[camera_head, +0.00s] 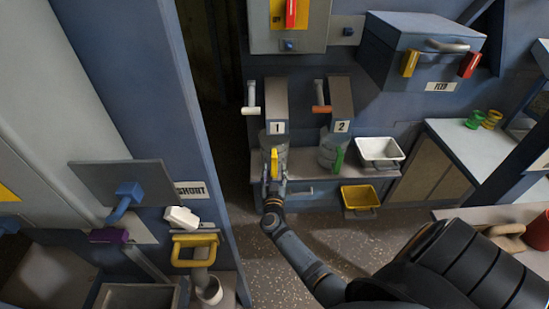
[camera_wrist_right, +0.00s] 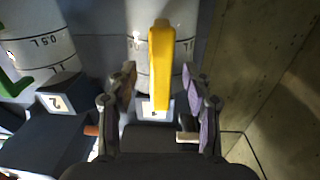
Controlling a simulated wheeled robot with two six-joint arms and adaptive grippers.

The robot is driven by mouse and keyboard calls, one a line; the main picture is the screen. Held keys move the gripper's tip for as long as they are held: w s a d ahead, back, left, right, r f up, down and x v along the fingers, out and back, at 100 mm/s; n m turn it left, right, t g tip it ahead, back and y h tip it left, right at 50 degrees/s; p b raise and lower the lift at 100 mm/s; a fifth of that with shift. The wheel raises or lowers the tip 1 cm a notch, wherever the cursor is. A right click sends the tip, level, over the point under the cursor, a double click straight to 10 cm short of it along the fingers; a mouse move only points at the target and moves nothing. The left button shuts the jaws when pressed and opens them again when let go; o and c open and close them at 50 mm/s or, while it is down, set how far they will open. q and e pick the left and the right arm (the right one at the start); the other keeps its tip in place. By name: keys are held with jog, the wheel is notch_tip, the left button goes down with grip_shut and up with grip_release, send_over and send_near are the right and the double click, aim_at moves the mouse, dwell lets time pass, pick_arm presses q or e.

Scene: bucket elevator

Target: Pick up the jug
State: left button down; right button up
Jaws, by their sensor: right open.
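A clear jug (camera_head: 281,155) with a yellow handle (camera_head: 274,162) stands on the shelf below dispenser 1. My right gripper (camera_head: 274,181) is in front of it, open. In the right wrist view the yellow handle (camera_wrist_right: 160,60) lies between the spread fingers of the gripper (camera_wrist_right: 159,82), with space on both sides; the jug body (camera_wrist_right: 180,50) is behind it. A second jug (camera_head: 328,152) with a green handle (camera_head: 339,159) stands below dispenser 2. It also shows at the left of the right wrist view (camera_wrist_right: 38,45). My left gripper is not in view.
Dispensers 1 (camera_head: 276,98) and 2 (camera_head: 341,96) overhang the jugs. A white tray (camera_head: 380,150) stands to the right on the shelf (camera_head: 300,166), above a yellow bin (camera_head: 360,197). A blue wall panel (camera_head: 175,130) rises on the left.

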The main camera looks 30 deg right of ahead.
jog(key=x, duration=0.2)
jog(key=shift+w+d+f, duration=0.15)
jog(key=shift+w+d, duration=0.05)
jog(key=shift+w, duration=0.2)
jog(key=shift+s, duration=0.1)
grip_shut()
